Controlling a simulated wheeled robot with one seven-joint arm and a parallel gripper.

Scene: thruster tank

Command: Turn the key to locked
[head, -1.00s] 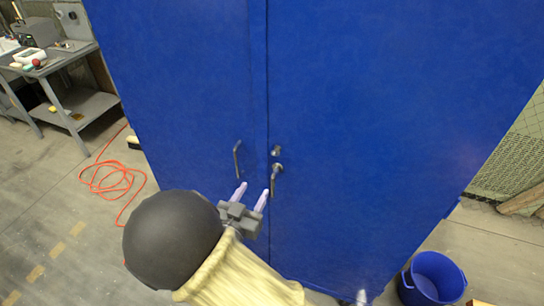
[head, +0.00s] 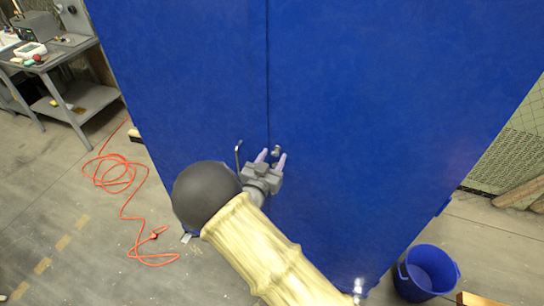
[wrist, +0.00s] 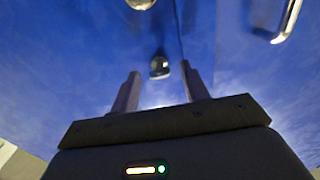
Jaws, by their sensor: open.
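The tall blue cabinet (head: 380,120) stands in front of me with its two doors shut. A small metal fitting, which looks like the key in its lock (head: 276,149), sits on the right door near the seam. It also shows in the wrist view (wrist: 159,67). My gripper (head: 271,157) is open and empty, its fingers pointing at the door. In the wrist view my gripper (wrist: 159,76) has the key between and slightly beyond its fingertips, with no contact visible. I cannot tell which way the key is turned.
The left door's handle (head: 238,155) is close beside my gripper. Another metal fitting (wrist: 140,4) shows at the wrist view's top edge. An orange cord (head: 125,185) lies on the floor at left; a blue bucket (head: 428,275) stands at lower right.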

